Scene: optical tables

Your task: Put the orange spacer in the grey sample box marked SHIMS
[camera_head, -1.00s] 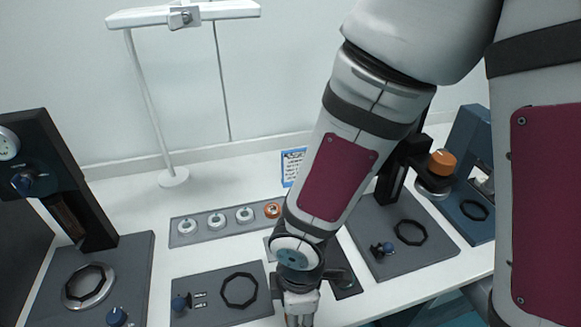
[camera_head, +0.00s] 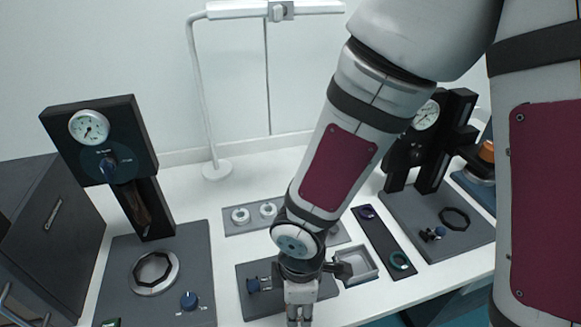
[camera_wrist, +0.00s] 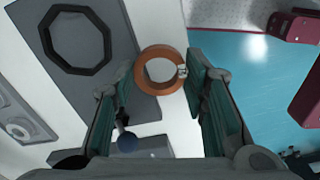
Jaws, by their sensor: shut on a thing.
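The orange spacer (camera_wrist: 142,58), a ring with a small pale mark on its right side, is between the fingers of my gripper (camera_wrist: 160,80) in the wrist view. My gripper is shut on it. In the head view my gripper (camera_head: 300,312) points down at the bottom edge, and the spacer cannot be made out there. An open grey box (camera_head: 370,279) stands right of my wrist in the head view, partly hidden by my arm. No SHIMS marking can be read on it.
A dark strip (camera_head: 383,236) with purple and green rings lies right of the box. A grey rack (camera_head: 234,230) with white rings is behind my wrist. Gauge stands (camera_head: 145,215) (camera_head: 400,165) rise left and right. The table's front edge is close to my gripper.

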